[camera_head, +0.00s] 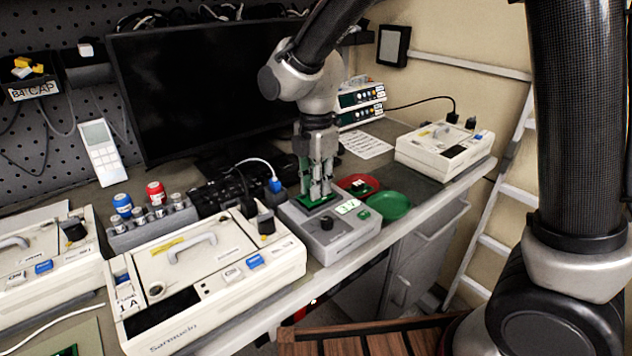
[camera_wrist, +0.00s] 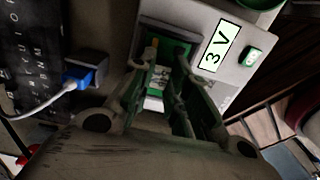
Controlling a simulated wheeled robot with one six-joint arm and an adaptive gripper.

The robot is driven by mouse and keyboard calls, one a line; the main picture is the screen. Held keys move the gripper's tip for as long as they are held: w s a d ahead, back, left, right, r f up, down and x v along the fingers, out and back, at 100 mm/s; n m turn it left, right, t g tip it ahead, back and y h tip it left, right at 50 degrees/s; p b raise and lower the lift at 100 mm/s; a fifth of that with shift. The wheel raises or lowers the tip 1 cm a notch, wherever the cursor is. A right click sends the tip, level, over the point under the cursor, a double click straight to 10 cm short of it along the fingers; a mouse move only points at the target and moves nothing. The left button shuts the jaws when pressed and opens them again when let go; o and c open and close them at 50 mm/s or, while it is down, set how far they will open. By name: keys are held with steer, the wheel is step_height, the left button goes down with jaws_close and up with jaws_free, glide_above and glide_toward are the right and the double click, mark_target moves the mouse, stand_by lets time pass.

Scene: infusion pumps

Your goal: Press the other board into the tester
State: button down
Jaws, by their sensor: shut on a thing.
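The tester (camera_head: 322,238) is a grey box on the bench with a lit display reading about 3 V and a green button. Its display (camera_wrist: 213,52) also shows in the wrist view. My gripper (camera_head: 318,188) points down over the tester's left rear part, its fingers shut on a small green board (camera_head: 306,203). The board also shows in the wrist view (camera_wrist: 180,49), at or just above the tester's top. The fingers (camera_wrist: 160,75) hide much of it, so I cannot tell how deep it sits. Another green board (camera_head: 362,186) lies in the red dish (camera_head: 346,181).
An empty green dish (camera_head: 390,208) stands right of the tester. A white pump (camera_head: 205,270) stands close on the left, another pump (camera_head: 445,148) at the back right. A blue plug (camera_head: 274,185) with a cable is beside the tester. The bench edge is close in front.

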steer(key=shift+f, duration=0.5)
stand_by(0.6)
steer(key=c, duration=1.3)
jaws_free()
steer(key=shift+r, duration=3.55)
